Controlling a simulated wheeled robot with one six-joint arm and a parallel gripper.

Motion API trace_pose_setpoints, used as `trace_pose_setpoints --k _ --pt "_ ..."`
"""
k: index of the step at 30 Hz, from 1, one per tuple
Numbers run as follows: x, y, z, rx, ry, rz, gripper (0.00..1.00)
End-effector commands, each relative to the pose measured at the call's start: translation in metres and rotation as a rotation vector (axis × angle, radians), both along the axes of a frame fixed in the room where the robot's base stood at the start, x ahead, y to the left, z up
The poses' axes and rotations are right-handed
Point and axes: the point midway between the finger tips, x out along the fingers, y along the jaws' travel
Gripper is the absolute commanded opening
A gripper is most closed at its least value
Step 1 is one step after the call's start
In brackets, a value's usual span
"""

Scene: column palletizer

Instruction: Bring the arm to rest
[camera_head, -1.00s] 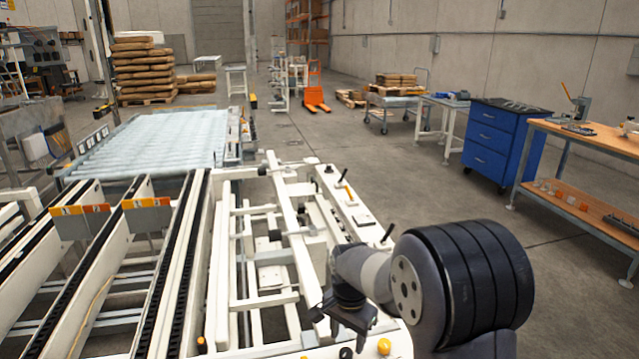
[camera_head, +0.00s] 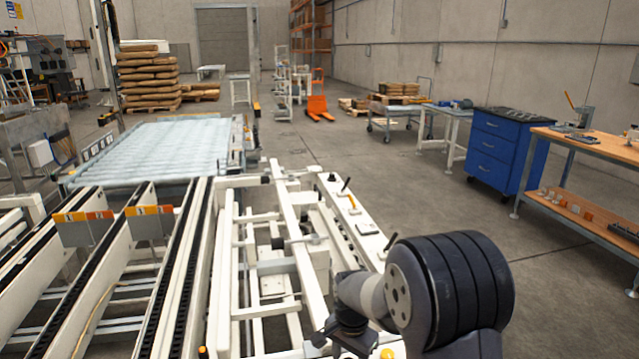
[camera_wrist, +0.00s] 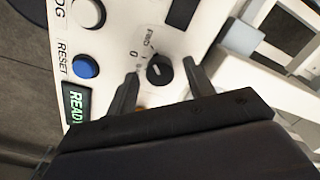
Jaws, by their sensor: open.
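My gripper (camera_wrist: 162,70) is open in the wrist view. Its two dark fingers stand apart on either side of a black rotary knob (camera_wrist: 160,72) on a white control panel. The knob is marked FWD and 0, and whether the fingers touch it I cannot tell. In the head view my gripper (camera_head: 350,338) is low in the picture, over the near right part of the white machine frame, partly cut off by the bottom edge. My arm is bent, with its dark ribbed section at the lower right.
The panel also has a blue RESET button (camera_wrist: 85,66), a white button (camera_wrist: 89,13) and a lit READY display (camera_wrist: 75,104). The conveyor frame (camera_head: 240,280) fills the left. A blue drawer cabinet (camera_head: 500,150) and workbench (camera_head: 590,150) stand right. Open floor lies between.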

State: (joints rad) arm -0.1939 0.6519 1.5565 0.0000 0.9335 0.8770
Motion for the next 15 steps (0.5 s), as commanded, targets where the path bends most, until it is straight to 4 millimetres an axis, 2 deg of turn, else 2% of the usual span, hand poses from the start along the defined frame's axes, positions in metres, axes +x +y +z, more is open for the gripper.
trace_pose_setpoints --k 15 --pt "0.001 0.0 0.102 0.001 -0.005 0.001 0.5"
